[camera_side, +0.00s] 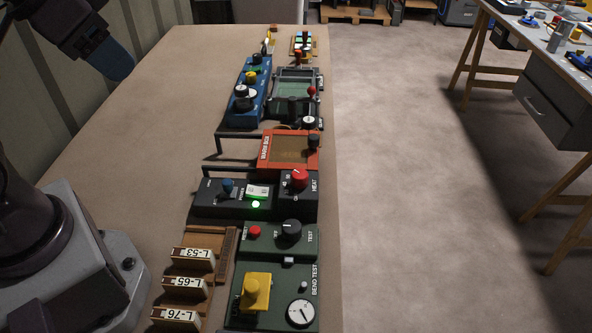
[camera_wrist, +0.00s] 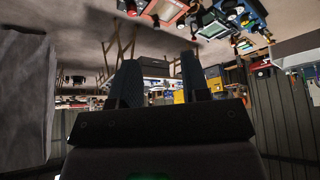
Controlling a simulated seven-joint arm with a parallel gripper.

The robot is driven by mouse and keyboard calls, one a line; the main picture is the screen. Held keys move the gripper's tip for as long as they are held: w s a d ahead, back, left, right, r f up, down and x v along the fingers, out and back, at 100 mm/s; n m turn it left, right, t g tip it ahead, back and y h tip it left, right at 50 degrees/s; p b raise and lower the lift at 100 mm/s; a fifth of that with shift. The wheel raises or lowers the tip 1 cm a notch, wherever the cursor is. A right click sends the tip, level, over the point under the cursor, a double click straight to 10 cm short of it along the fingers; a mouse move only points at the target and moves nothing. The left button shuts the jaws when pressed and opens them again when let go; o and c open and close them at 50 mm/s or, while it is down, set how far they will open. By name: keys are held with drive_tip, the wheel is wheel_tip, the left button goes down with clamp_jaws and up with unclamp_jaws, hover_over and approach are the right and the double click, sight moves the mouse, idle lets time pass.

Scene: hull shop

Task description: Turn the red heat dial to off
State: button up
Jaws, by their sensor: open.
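The red heat dial (camera_side: 299,180) sits on the right part of a dark box labelled HEAT (camera_side: 298,206) in the side view. Its white pointer mark is at its upper part, beside small numbers; the exact setting is too small to tell. My gripper (camera_side: 122,68) is at the upper left of the side view, high and well away from the dial. In the wrist view its two blue fingers (camera_wrist: 158,82) stand apart with nothing between them. The wrist view looks across the room upside down, and I cannot make out the heat dial there.
A blue lever (camera_side: 227,187) and a lit green lamp (camera_side: 256,204) share the dark box. Behind it stands an orange-red unit (camera_side: 288,150). In front is a green TEST panel with a black knob (camera_side: 290,230). Labelled wooden blocks (camera_side: 184,287) stand at left.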

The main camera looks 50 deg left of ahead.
drive_tip(key=o, duration=0.3)
drive_tip(key=m+g, duration=0.6)
drive_tip(key=m, duration=1.3)
approach(300, 173)
wheel_tip(300, 173, down, 10)
drive_tip(key=shift+s+f, duration=0.1)
drive_tip(key=shift+s, duration=0.05)
drive_tip(key=c, duration=0.9)
